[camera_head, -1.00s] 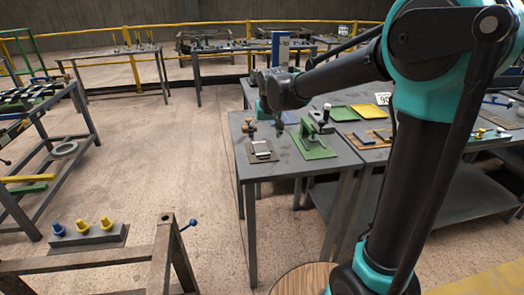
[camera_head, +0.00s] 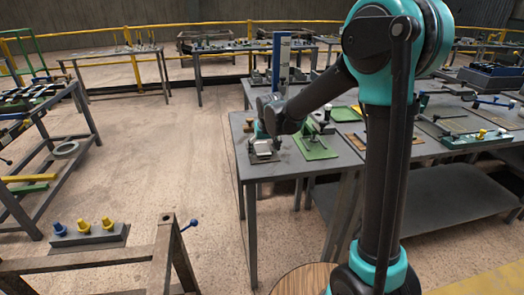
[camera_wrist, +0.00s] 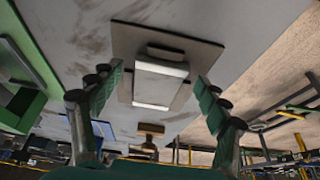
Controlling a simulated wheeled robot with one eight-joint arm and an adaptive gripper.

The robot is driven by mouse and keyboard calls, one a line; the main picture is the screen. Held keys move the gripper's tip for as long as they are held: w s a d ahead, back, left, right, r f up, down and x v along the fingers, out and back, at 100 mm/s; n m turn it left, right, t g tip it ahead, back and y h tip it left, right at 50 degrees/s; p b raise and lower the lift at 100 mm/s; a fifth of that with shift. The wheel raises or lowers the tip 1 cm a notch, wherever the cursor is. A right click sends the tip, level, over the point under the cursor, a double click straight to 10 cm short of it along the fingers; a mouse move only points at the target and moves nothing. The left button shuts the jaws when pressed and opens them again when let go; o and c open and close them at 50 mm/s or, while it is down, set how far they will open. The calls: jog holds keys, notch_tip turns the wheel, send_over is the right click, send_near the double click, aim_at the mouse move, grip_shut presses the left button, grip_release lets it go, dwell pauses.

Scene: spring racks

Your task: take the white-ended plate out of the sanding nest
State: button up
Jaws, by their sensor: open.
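The white-ended plate (camera_wrist: 156,87) shows in the wrist view with a grey middle and a pale band at each end. It sits in the sanding nest (camera_wrist: 128,38), a flat grey-brown base with a dark block at the plate's far end. In the head view the nest (camera_head: 256,160) lies on the near left corner of the grey table. My gripper (camera_wrist: 159,79) is open and empty, one finger to each side of the plate in the wrist view, apart from it. In the head view my gripper (camera_head: 262,137) hangs close above the nest and partly hides it.
A green fixture (camera_head: 318,148) stands just right of the nest, its green base also at the left of the wrist view (camera_wrist: 28,70). A small brass-coloured piece (camera_wrist: 151,130) stands beyond the nest. The table's left edge is close by.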

jog(key=shift+c, duration=0.4)
jog(key=c, duration=1.3)
jog(key=shift+r, duration=0.15)
